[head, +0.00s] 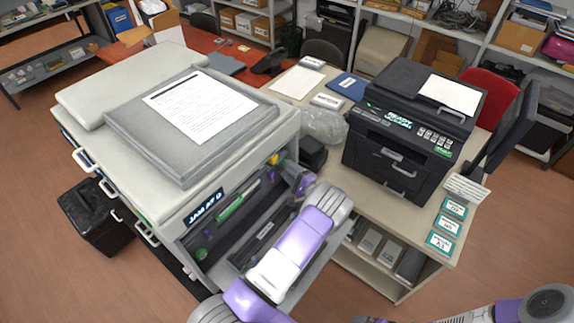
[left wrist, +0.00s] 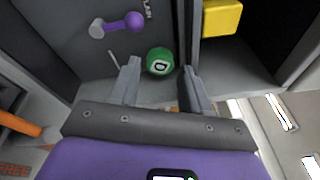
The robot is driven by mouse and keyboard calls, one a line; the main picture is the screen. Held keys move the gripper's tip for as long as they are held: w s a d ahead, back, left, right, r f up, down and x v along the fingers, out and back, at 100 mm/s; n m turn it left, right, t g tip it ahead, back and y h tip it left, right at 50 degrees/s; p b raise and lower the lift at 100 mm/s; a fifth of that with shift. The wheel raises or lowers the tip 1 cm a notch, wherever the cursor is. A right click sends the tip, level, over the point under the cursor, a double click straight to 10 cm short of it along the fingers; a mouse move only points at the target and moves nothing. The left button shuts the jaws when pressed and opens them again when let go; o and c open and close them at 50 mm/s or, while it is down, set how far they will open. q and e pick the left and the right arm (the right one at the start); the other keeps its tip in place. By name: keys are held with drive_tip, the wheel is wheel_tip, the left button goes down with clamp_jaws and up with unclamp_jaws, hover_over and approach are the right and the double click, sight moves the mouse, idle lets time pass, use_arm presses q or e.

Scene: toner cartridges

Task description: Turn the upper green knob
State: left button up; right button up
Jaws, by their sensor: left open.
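A round green knob (left wrist: 160,61) with a white mark on its face shows in the left wrist view, on a dark grey panel inside the copier's open front. My left gripper (left wrist: 160,72) is open, with its two fingertips on either side of the knob in the picture; I cannot tell whether they touch it. In the head view my left gripper (head: 296,182) reaches into the upper right of the open copier front, and this knob is hidden there. Another green knob (head: 201,255) sits lower left in the opening.
A purple lever (left wrist: 122,22) and a yellow handle (left wrist: 222,17) flank the knob. A green bar (head: 230,208) lies across the copier's inside. The copier (head: 150,170) has papers on top. A black printer (head: 410,130) stands on the table to the right.

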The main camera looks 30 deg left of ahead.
sight(281, 162)
use_arm(q)
drive_tip(key=shift+x, duration=1.2)
drive_tip(key=shift+w, duration=0.15)
drive_tip(key=shift+f, duration=0.1)
drive_tip(key=c, duration=0.8)
drive_tip(key=shift+o, duration=0.2)
drive_tip(key=shift+d+m+b, duration=0.1)
drive_tip(key=shift+m+b, duration=0.7)
drive_tip(key=shift+m, duration=0.1)
drive_tip(key=shift+m+g+h+b, duration=0.3)
drive_tip(key=shift+m+h+b, duration=0.2)
drive_tip(key=shift+m, duration=0.6)
drive_tip(key=o, duration=0.8)
drive_tip(key=shift+c, duration=0.2)
